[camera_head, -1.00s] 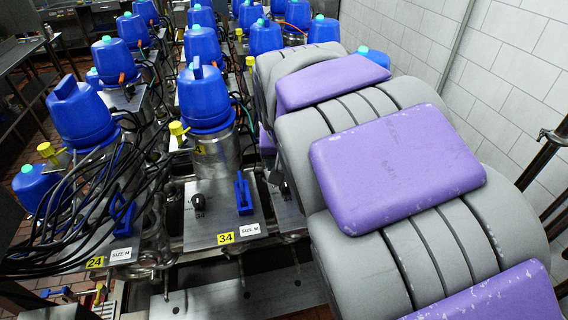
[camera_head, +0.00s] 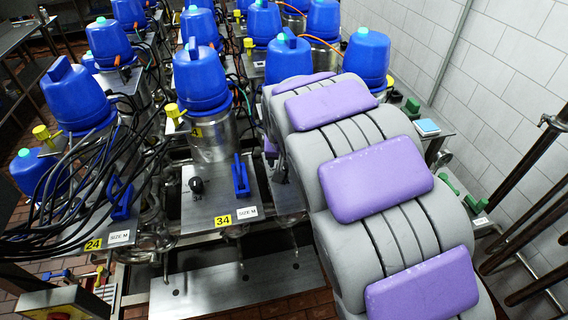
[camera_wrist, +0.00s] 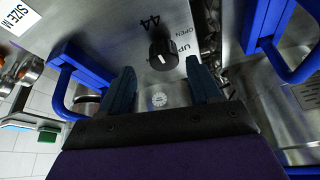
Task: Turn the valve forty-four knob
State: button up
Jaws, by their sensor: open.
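In the wrist view, a black round knob (camera_wrist: 162,48) sits on a steel panel (camera_wrist: 112,32) marked "44", with "OPEN" and "UP" lettering beside it. My gripper (camera_wrist: 162,82) is open, its two dark fingers apart, just short of the knob in the picture. The knob shows between and beyond the fingertips, and nothing is between them. I cannot tell the exact distance. In the head view, my purple and grey arm hides the valve 44 panel and my gripper.
Blue handles flank the knob, one at left (camera_wrist: 75,80) and one at right (camera_wrist: 272,35) in the wrist view. In the head view, panel 34 (camera_head: 212,200) has its own black knob (camera_head: 196,185) and blue handle (camera_head: 241,175). Black cables (camera_head: 95,185) hang at left.

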jog(key=shift+x, duration=1)
jog(key=shift+w+a+f, duration=0.1)
jog(key=shift+a+f, duration=0.2)
jog(key=shift+a, duration=0.3)
jog(key=shift+d, duration=0.2)
jog(key=shift+c, duration=0.2)
jog(key=shift+d, duration=0.2)
jog(key=c, duration=0.3)
jog(key=shift+a, duration=0.15)
jog(key=c, duration=0.7)
